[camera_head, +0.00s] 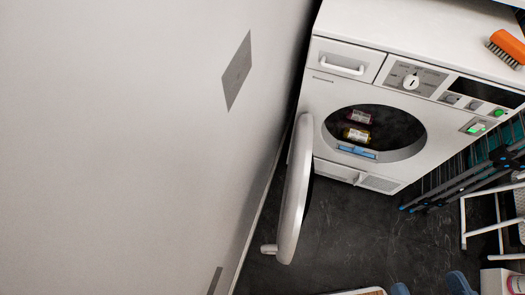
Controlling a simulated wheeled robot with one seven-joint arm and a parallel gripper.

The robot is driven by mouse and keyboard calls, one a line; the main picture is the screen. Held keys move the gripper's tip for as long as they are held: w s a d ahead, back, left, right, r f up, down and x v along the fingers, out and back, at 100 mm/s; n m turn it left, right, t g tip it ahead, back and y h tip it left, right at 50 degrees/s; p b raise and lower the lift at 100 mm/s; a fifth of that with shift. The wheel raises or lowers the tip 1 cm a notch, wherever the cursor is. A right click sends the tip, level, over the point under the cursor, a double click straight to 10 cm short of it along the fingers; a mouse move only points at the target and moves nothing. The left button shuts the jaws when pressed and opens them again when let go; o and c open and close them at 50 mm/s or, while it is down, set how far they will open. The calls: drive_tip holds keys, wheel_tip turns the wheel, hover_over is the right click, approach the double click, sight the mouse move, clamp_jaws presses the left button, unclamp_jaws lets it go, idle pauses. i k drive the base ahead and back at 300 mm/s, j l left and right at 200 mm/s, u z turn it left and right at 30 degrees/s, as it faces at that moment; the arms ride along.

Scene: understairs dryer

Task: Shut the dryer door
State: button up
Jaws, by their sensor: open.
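The white dryer (415,165) stands at the upper right of the head view, turned a little. Its round door (294,190) hangs wide open on the left side of the opening, seen nearly edge-on, close to the wall. A small knob or handle (268,249) sticks out at the door's lower end. The dark drum opening (395,130) is uncovered and holds a few small packages, one with a yellow label (356,135) and one blue (356,152). My gripper is not in this view.
A pale wall (130,150) fills the left side. An orange brush (508,46) lies on the dryer top. A folded rack (465,180) and a white step stool (490,215) stand at the right. Blue slippers (459,283) lie at the bottom. Dark floor (350,235) is clear before the dryer.

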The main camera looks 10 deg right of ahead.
sight(299, 184)
drive_tip(key=k+j+u, duration=0.15)
drive_tip(key=l+u, duration=0.1)
drive_tip(key=l, duration=0.15)
drive_tip(key=i+l+u, duration=0.1)
drive_tip(key=l+u, duration=0.3)
drive_tip(key=u, duration=0.3)
drive_tip(key=i+l, duration=0.05)
